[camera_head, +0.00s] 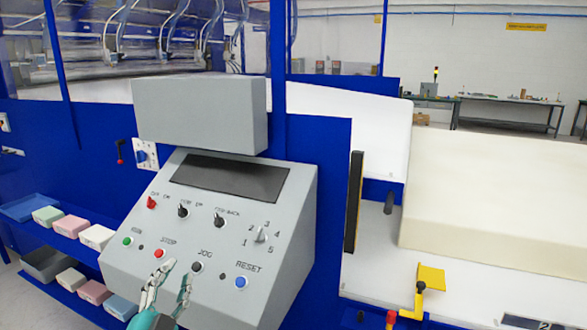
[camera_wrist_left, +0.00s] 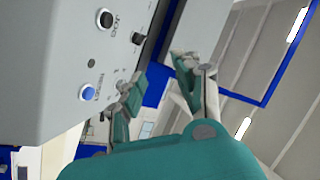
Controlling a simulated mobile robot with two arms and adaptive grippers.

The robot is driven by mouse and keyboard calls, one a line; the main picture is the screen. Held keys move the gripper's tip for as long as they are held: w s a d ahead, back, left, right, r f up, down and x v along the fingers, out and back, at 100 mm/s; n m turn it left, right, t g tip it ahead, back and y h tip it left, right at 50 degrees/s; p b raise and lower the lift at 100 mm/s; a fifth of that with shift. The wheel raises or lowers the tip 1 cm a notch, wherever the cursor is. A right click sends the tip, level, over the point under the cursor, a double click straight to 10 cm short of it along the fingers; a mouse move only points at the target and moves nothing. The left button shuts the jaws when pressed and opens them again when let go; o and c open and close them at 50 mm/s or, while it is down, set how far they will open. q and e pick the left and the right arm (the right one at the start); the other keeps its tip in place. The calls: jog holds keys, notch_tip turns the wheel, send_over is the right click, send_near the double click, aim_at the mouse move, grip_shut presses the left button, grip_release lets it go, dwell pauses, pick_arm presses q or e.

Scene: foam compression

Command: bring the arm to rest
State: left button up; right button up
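My left gripper (camera_head: 173,282) is at the bottom of the head view, in front of the lower part of the grey control panel (camera_head: 215,280). Its two fingers are apart with nothing between them, and they also show spread in the left wrist view (camera_wrist_left: 160,85). The red STOP button (camera_head: 159,253) and the black JOG button (camera_head: 197,267) are just above the fingertips in the picture. The blue RESET button (camera_head: 241,282) is to their right. I cannot tell whether a finger touches the panel. My right gripper is not in view.
A large cream foam block (camera_head: 490,200) lies on the white machine bed at right. A yellow bracket (camera_head: 430,280) stands at its near edge. Several small coloured bins, such as a pink one (camera_head: 70,226), sit on blue shelves at left. A grey box (camera_head: 200,113) is above the panel.

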pick_arm(q)
jog(key=s+a+f+n+g+y, duration=0.1)
jog(key=s+f+n+g+y, duration=0.25)
jog(key=f, duration=0.55)
jog(key=s+a+f+n+g, duration=0.25)
jog(key=s+f+g, duration=0.3)
jog(key=f, duration=0.35)
jog(key=s+d+f+n+g+h, duration=0.1)
jog(key=s+d+f+g, duration=0.3)
jog(key=s, duration=0.6)
jog(key=s+d+f+n+g+h, duration=0.1)
jog(key=s+f+g, duration=0.3)
jog(key=s+f, duration=0.45)
notch_tip(320, 180, down, 24)
jog(key=s+f+g, duration=0.1)
jog(key=s, duration=0.2)
jog(key=s+a+f+g, duration=0.1)
jog(key=s+a+f, duration=0.1)
jog(key=s+f, duration=1.3)
jog(key=shift+s+a+g, duration=0.3)
jog(key=shift+s+a, duration=0.1)
jog(key=shift+s, duration=0.25)
jog(key=shift+f, duration=0.1)
